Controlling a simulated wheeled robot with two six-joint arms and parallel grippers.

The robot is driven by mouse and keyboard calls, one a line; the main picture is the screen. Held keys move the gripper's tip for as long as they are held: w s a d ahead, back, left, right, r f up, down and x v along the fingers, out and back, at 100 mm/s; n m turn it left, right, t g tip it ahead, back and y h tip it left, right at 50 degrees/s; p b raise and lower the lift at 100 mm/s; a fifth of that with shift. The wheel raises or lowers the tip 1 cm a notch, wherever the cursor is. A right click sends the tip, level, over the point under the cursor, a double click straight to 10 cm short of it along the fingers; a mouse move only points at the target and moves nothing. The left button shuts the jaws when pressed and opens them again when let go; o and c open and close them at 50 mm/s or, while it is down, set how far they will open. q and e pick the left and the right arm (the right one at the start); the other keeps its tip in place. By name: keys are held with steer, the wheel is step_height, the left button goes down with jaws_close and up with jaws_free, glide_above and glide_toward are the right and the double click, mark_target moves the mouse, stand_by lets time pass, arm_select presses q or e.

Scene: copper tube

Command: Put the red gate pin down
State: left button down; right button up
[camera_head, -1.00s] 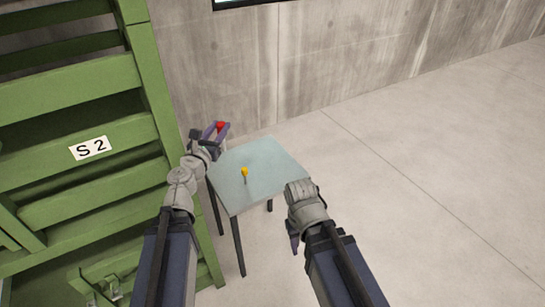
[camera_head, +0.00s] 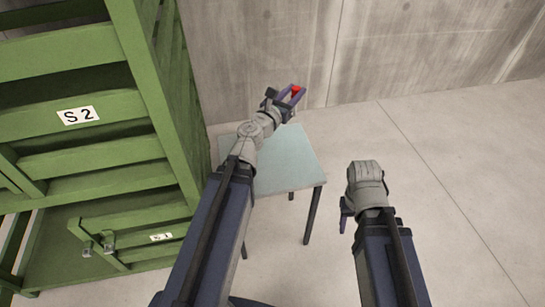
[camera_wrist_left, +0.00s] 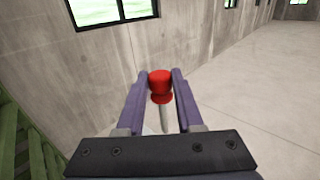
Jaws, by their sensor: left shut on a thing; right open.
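The red gate pin (camera_head: 296,89) has a red head and a pale metal shank. It also shows in the left wrist view (camera_wrist_left: 160,83), upright between the purple fingers. My left gripper (camera_head: 291,97) is shut on it, above the far edge of the small table (camera_head: 290,170).
A green slatted metal frame (camera_head: 90,115) with an "S 2" label stands on the left, close to the table. A concrete wall (camera_head: 370,50) is behind. The floor (camera_head: 470,190) on the right is clear. My left arm covers part of the tabletop.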

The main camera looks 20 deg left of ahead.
arm_select(q)
steer(key=w+a+f+b, duration=0.1)
steer(key=w+f+b, duration=0.2)
steer(key=f+b, duration=1)
steer(key=w+a+f+b, duration=0.1)
steer(key=w+f+b, duration=0.3)
steer(key=f+b, duration=0.9)
steer(key=w+a+f+b, duration=0.1)
steer(key=w+f+b, duration=0.3)
steer(key=f+b, duration=0.9)
steer(key=shift+w+a+f, duration=0.2)
steer(key=shift+a+f, duration=0.2)
steer(key=shift+f, duration=0.2)
steer(key=shift+f+b, duration=0.15)
steer(key=shift+b, duration=0.25)
steer(key=c, duration=0.6)
jaws_free()
steer(key=shift+o, duration=0.2)
steer(key=s+a, duration=0.2)
steer(key=s, duration=0.9)
steer(key=shift+s+a+r, duration=0.15)
steer(key=shift+s+r, duration=0.05)
steer(key=shift+s, duration=0.2)
